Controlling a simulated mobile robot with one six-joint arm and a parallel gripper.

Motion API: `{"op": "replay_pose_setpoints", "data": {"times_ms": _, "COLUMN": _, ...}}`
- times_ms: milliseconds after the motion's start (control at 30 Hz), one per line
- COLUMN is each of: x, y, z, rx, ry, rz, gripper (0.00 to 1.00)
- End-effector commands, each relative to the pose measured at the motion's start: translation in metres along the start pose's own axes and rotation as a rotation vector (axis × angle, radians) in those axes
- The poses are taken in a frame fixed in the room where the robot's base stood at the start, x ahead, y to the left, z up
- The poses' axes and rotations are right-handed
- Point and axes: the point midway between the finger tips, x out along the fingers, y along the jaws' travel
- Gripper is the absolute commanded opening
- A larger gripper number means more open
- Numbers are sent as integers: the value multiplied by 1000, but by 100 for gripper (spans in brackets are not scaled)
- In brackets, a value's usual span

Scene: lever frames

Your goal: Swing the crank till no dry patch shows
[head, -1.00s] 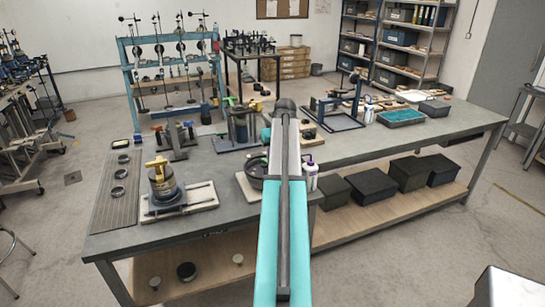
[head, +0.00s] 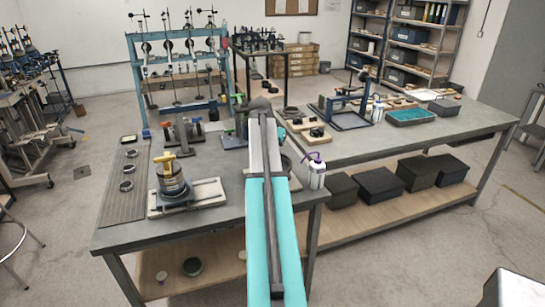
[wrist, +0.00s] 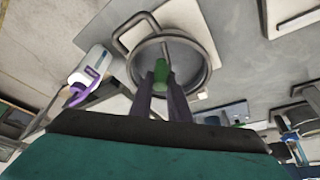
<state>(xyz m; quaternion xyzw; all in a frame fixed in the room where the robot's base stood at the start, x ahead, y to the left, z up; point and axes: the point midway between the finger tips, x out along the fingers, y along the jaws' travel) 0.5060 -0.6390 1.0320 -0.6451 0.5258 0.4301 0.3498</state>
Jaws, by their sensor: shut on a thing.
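In the wrist view a round, shallow grey pan (wrist: 197,58) with a metal rim sits on a pale board. A thin bar crosses it, and a green crank knob (wrist: 163,66) stands near its middle. My gripper (wrist: 161,84) has its two dark fingers at the green knob, shut on it. In the head view my arm hides the gripper, the knob and most of the pan. I cannot make out wet or dry areas on the pan's floor.
A white bottle with a purple top (head: 314,172) stands close to the right of my arm; it also shows in the wrist view (wrist: 88,78). A yellow-topped device (head: 171,180) stands on a board at left on the grey bench (head: 225,213). Other apparatus stands behind.

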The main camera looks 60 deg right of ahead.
Motion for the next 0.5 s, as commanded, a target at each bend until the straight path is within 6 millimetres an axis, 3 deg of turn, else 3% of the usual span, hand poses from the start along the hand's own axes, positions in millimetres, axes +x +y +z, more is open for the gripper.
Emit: {"op": "replay_pose_setpoints", "data": {"times_ms": 500, "x": 0, "y": -25, "z": 6, "rx": 381, "ry": -10, "rz": 160, "gripper": 0}}
